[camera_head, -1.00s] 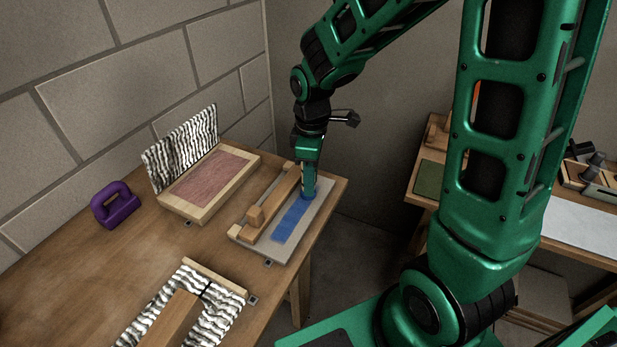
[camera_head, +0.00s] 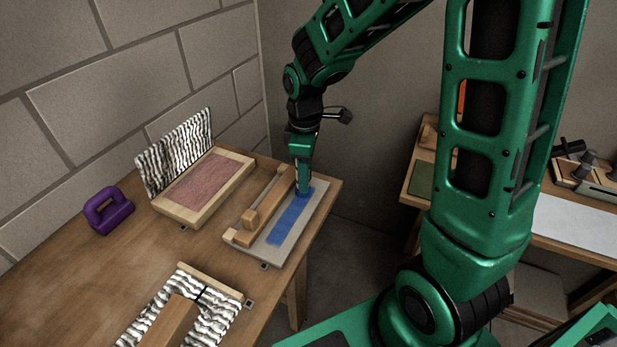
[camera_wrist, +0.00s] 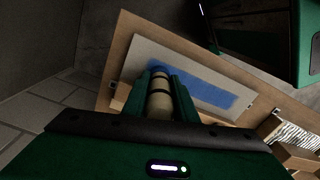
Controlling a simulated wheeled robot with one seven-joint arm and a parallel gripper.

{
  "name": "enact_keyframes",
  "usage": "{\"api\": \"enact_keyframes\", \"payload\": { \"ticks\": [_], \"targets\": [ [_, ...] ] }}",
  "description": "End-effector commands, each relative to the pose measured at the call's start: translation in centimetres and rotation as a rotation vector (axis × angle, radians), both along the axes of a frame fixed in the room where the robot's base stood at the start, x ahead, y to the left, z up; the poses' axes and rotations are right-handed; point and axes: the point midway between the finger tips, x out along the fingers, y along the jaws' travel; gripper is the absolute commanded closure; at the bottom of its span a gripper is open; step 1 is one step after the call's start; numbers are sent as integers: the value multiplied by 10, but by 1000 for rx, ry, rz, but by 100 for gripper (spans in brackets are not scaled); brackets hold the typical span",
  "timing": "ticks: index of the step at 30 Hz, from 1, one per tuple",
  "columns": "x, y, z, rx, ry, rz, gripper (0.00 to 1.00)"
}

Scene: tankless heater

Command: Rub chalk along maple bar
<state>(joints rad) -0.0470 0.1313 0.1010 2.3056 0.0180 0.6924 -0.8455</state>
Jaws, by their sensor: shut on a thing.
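My gripper (camera_head: 303,181) is shut on the chalk, a pale round stick with a dark band (camera_wrist: 159,97) in the wrist view. The stick points down at the far end of a blue strip (camera_head: 289,222) on a grey board (camera_head: 270,252). Its lower tip is at or just above the blue; I cannot tell if it touches. The strip also shows in the wrist view (camera_wrist: 215,95). The maple bar (camera_head: 272,196), a long pale wooden bar, lies along the board's left side, beside the strip. My gripper is just right of the bar's far end.
On the wooden table (camera_head: 80,277) are a purple handled block (camera_head: 108,211), a framed reddish pad (camera_head: 203,181) with a striped upright sheet (camera_head: 178,150), and a striped piece with a wooden block (camera_head: 168,324) in front. A second table (camera_head: 575,247) stands right.

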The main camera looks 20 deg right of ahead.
Motion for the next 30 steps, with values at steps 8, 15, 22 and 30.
{"api": "enact_keyframes", "payload": {
  "ticks": [8, 15, 22, 30],
  "targets": [
    [5, 4, 1, 0, -1, 0, 100],
    [4, 3, 1, 0, -1, 0, 100],
    [-5, -4, 0, 0, -1, 1, 100],
    [-14, -11, -1, 0, -1, 0, 100]
  ]
}}
